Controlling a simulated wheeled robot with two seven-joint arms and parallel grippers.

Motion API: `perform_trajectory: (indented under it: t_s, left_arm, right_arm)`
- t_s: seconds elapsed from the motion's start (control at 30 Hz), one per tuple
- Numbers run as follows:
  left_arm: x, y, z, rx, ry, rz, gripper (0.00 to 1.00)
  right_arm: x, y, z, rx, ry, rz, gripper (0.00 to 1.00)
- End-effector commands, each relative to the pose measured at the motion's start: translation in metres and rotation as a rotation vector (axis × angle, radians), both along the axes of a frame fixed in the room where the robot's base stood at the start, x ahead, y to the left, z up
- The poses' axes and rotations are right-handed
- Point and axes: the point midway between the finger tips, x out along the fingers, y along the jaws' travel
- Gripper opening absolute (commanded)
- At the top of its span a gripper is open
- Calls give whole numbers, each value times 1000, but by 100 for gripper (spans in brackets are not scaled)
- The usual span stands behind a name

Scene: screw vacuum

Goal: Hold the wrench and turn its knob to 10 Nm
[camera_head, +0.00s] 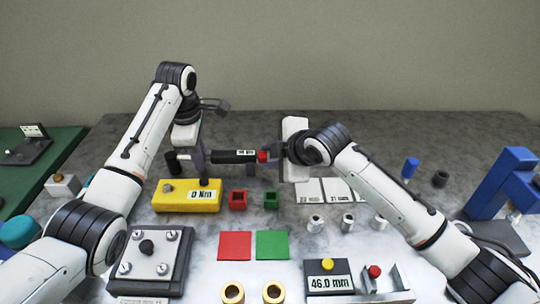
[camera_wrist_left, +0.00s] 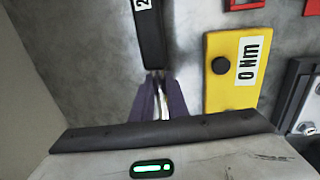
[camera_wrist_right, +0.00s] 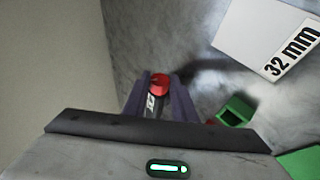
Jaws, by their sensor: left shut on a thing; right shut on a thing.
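The wrench (camera_head: 235,156) is a dark bar held level above the table, with a white label on its body and a red knob (camera_head: 263,156) at its right end. The label is too small to read in the head view. My left gripper (camera_head: 196,157) is shut on the wrench's left part; its body also shows in the left wrist view (camera_wrist_left: 150,45), with part of the label. My right gripper (camera_head: 272,157) is shut at the red knob end. In the right wrist view the red knob (camera_wrist_right: 158,82) sits between the fingers, which partly hide it.
A yellow block (camera_head: 187,200) reading 0 Nm stands below the wrench. Red (camera_head: 238,199) and green (camera_head: 271,200) small boxes lie nearby. White size cards (camera_head: 325,190), metal sockets, a plate with bolts (camera_head: 150,262) and a 46.0 mm gauge (camera_head: 328,278) crowd the front.

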Motion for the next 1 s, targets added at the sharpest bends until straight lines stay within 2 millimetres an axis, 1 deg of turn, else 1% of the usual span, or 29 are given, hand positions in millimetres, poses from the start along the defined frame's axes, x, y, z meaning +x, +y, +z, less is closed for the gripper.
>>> perform_trajectory:
  t_s: [0.17, 0.7, 1.0]
  left_arm:
    - [1, 0, 1, -1, -3, 1, 0]
    - [0, 0, 1, -1, -1, -1, 0]
    - [0, 0, 1, 0, 0, -2, 0]
  right_arm:
    - [3, -1, 2, -5, 55, -4, 2]
    - [10, -1, 5, -26, 390, -8, 2]
    - [12, -2, 6, -33, 491, -8, 2]
